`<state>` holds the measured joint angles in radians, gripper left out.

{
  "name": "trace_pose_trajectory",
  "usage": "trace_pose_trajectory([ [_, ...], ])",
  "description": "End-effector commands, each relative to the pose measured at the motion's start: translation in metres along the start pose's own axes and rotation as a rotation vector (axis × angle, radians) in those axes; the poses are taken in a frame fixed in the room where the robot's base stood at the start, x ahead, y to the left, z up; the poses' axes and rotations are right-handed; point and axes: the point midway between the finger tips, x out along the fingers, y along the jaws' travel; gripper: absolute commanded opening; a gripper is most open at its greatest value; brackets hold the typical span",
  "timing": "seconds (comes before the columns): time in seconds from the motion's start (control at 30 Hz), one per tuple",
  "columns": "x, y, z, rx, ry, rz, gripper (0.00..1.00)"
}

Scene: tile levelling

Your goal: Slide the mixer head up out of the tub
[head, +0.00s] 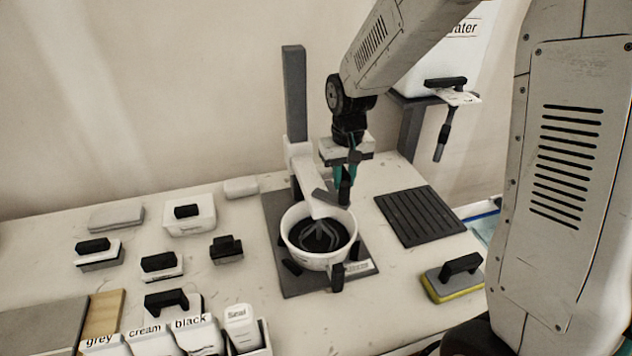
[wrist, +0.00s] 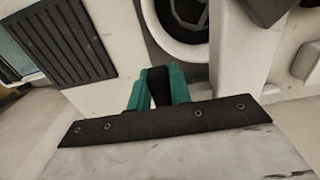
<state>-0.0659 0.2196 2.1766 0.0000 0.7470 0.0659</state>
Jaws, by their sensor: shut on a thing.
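The mixer head (head: 306,178) is a white arm on a dark grey column (head: 294,95), with a grey whisk (head: 318,236) hanging below it. The whisk is down inside the white tub (head: 290,222), which holds dark material. My gripper (head: 345,190), with teal fingers, is at the right side of the mixer head, just above the tub's back rim. Its fingers are shut on a dark handle of the mixer head. In the wrist view my gripper (wrist: 160,88) closes on this black piece, and the tub (wrist: 150,22) shows beyond it.
A black ribbed mat (head: 420,215) lies right of the mixer's base plate. A yellow-edged float (head: 455,280) is at the front right. Several black-handled blocks and containers labelled grey, cream and black stand at the left. A water tank (head: 455,55) stands at the back right.

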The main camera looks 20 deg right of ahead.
Motion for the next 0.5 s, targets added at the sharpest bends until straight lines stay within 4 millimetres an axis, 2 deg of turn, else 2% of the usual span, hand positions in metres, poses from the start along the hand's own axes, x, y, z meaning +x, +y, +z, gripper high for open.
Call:
trace_pose_trajectory([
  [0.5,-0.044,0.0,-0.001,0.0,0.006,0.0,0.0],
])
